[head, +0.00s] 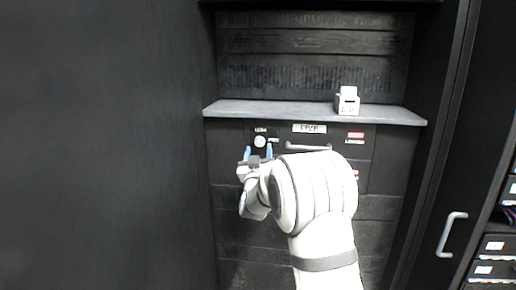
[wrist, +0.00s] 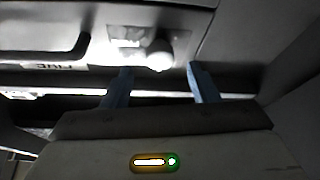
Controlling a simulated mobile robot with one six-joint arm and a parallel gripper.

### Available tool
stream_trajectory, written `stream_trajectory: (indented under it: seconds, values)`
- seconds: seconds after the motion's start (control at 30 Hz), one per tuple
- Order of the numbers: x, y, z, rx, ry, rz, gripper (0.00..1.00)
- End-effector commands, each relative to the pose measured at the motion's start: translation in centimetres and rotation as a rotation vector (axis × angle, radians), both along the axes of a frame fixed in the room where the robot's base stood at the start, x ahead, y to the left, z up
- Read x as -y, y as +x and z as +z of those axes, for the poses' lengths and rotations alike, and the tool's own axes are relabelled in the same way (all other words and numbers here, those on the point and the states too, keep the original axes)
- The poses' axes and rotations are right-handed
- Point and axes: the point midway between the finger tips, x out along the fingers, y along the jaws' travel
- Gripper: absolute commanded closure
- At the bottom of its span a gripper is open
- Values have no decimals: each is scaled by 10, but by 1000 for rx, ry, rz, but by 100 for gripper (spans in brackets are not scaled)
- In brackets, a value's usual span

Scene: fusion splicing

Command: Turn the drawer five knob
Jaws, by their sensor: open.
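The drawer five knob (head: 260,142) is a small round pale knob on a dark drawer front, under a small label. It shows large in the wrist view (wrist: 159,54). A "FIVE" label (head: 309,128) and a bar handle (head: 308,147) are to its right in the head view. My gripper (head: 258,151) is open, with its two blue fingers just below the knob and apart on either side. In the wrist view the knob appears between and just beyond the fingertips (wrist: 160,71). I cannot tell whether a finger touches it. My arm hides the lower drawer front.
A grey shelf (head: 270,112) juts out just above the drawer, with a small white device (head: 347,101) on its right. A dark wall (head: 100,150) stands close on the left. A cabinet with a pale handle (head: 451,235) is on the right.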

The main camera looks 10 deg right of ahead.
Motion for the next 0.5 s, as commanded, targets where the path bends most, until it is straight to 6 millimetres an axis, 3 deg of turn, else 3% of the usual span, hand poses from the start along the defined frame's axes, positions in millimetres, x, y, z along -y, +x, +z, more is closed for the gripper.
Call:
stream_trajectory:
  seconds: [0.2, 0.5]
  values:
    - [6, 25, 10, 0, 1, 1, 46]
    - [7, 32, 14, -1, 0, 3, 46]
